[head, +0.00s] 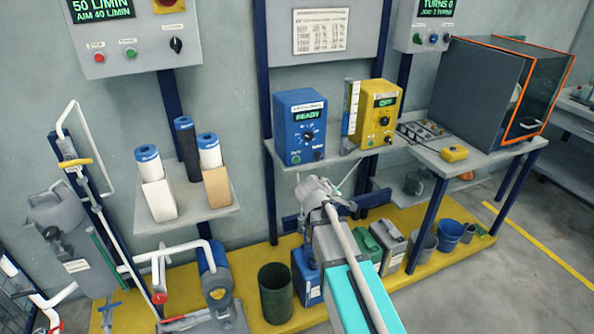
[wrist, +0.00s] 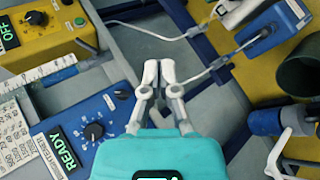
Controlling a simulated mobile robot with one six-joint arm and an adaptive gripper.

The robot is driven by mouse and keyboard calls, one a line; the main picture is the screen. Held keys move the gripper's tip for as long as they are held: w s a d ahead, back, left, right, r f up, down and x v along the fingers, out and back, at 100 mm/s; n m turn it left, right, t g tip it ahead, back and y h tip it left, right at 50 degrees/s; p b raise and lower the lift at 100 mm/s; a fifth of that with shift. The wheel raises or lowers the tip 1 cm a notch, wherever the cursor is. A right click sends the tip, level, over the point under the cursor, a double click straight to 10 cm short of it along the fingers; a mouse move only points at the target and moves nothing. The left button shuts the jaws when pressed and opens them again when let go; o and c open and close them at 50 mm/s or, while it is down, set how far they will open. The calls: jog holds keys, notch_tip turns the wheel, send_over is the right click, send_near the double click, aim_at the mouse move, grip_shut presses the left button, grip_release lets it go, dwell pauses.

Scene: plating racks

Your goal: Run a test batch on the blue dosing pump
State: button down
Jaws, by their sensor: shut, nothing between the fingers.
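The blue dosing pump (head: 300,127) stands on the wall shelf, its green display reading READY. Its front has a dark dial knob in the middle, a small green button at lower left and a dark knob at lower right. In the wrist view the pump (wrist: 62,118) lies at left, its display at the lower left and its dial (wrist: 93,131) nearer the middle. My gripper (wrist: 158,70) is shut and empty, apart from the pump, to the right of its face in the wrist view. In the head view my arm's end is below and in front of the pump's shelf.
A yellow pump (head: 377,117) with a lit display stands right of the blue one, a graduated cylinder (head: 351,105) between them. Containers and a green bin (head: 275,292) stand on the yellow floor platform (head: 400,283). A dark enclosure (head: 495,90) is at right.

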aim_at(299, 161)
jog(key=w+a+n+t+b, duration=0.6)
jog(key=w+a+n+b, duration=0.1)
jog(key=w+a+n, duration=0.1)
jog(key=shift+w+f+n, duration=0.45)
jog(key=shift+w+n, duration=0.05)
jog(key=shift+w, duration=0.85)
jog(key=shift+w, duration=0.15)
jog(key=shift+w+a, duration=0.4)
jog(key=shift+w, duration=0.95)
jog(key=shift+w+a, duration=0.45)
jog(key=shift+w, duration=0.9)
jog(key=shift+w+a, duration=0.4)
jog(key=shift+w, duration=0.95)
jog(key=shift+w+a, duration=0.3)
jog(key=shift+w, duration=0.55)
jog(key=shift+s, duration=0.15)
jog(key=shift+s+d, duration=0.3)
jog(key=shift+s, duration=0.45)
jog(key=shift+s, duration=0.1)
jog(key=shift+s+d, duration=0.25)
jog(key=shift+s, duration=0.5)
jog(key=shift+s+d, duration=0.25)
jog(key=shift+s, duration=0.5)
jog(key=shift+s+d, duration=0.25)
jog(key=shift+s, duration=0.5)
